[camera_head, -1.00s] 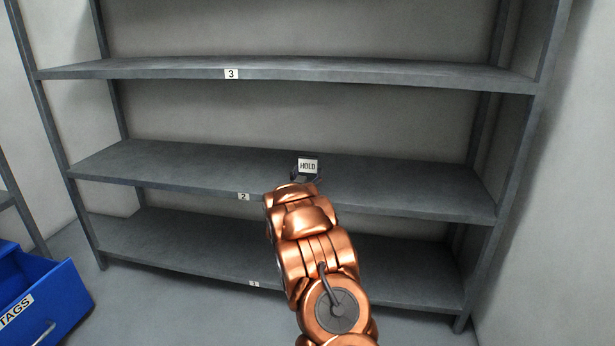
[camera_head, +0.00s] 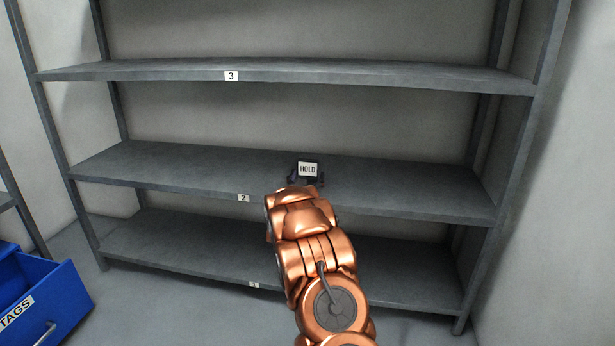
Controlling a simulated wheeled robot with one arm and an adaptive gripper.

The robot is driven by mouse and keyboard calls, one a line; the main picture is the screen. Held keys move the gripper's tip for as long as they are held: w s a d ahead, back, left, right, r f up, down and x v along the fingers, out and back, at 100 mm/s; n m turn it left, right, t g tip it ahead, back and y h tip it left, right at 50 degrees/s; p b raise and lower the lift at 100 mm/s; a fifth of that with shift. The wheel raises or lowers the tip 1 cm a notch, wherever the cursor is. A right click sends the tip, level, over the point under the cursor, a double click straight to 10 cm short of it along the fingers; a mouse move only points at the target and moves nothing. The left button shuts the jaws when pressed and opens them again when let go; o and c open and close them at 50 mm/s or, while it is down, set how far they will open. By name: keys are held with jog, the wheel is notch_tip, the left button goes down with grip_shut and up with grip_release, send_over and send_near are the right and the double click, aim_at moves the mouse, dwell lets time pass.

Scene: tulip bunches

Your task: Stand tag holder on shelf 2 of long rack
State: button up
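The tag holder (camera_head: 307,169), a small dark stand with a white card reading HOLD, is upright at the middle of shelf 2 (camera_head: 400,190) of the long rack, seen just past my gripper. It looks to rest on the shelf, but its base is hidden. My gripper (camera_head: 307,180) is over shelf 2, with a dark finger showing on each side of the holder. The fingers look spread apart, open around its lower part. My copper wrist hides the rest of the gripper.
Shelf 3 (camera_head: 400,75) runs above and shelf 1 (camera_head: 190,245) below. Shelf 2 is bare to the left and right of the holder.

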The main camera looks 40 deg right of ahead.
jog(key=shift+f, duration=0.75)
jog(key=shift+r, duration=0.1)
jog(key=shift+a+r, duration=0.1)
jog(key=shift+r, duration=0.45)
jog(key=p+v, duration=0.3)
jog(key=v, duration=0.8)
jog(key=shift+s+a+r, duration=0.25)
jog(key=shift+a+r, duration=0.05)
jog(key=shift+r, duration=0.05)
